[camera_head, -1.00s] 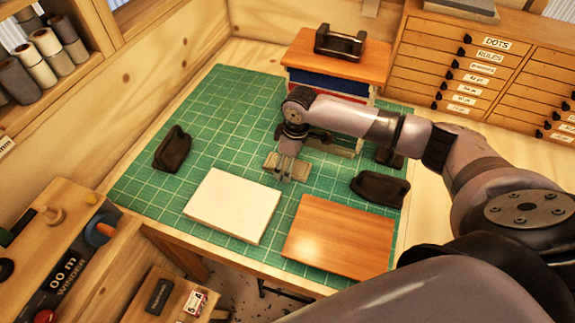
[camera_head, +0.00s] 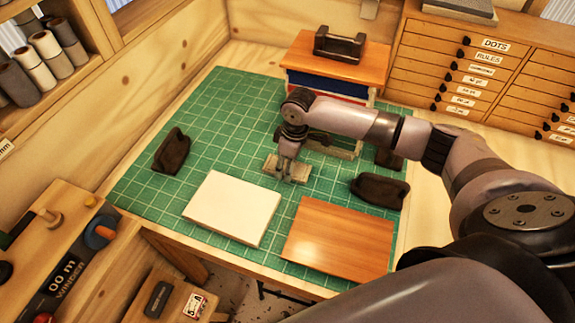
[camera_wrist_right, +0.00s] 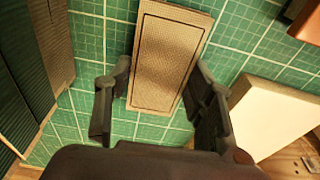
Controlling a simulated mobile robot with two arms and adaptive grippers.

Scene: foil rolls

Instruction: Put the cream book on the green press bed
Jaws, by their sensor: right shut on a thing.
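My right gripper (camera_head: 286,176) points down over the green gridded mat and is shut on a small tan block (camera_head: 272,167). In the right wrist view, the block (camera_wrist_right: 168,50) has a woven-looking face with an inset border, and the fingers (camera_wrist_right: 160,95) stand at its two sides. A pale cream slab, like a book (camera_head: 234,207), lies flat on the green mat (camera_head: 235,120), in front of the gripper. I cannot tell for sure which of the two is the cream book, nor whether the mat is the press bed. My left gripper is out of view.
A brown wooden board (camera_head: 340,236) lies right of the cream slab. Dark weights (camera_head: 172,151) (camera_head: 380,190) stand on the mat's left and right. Behind the gripper are a tan frame (camera_head: 335,148) and a wood-topped stack (camera_head: 338,60).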

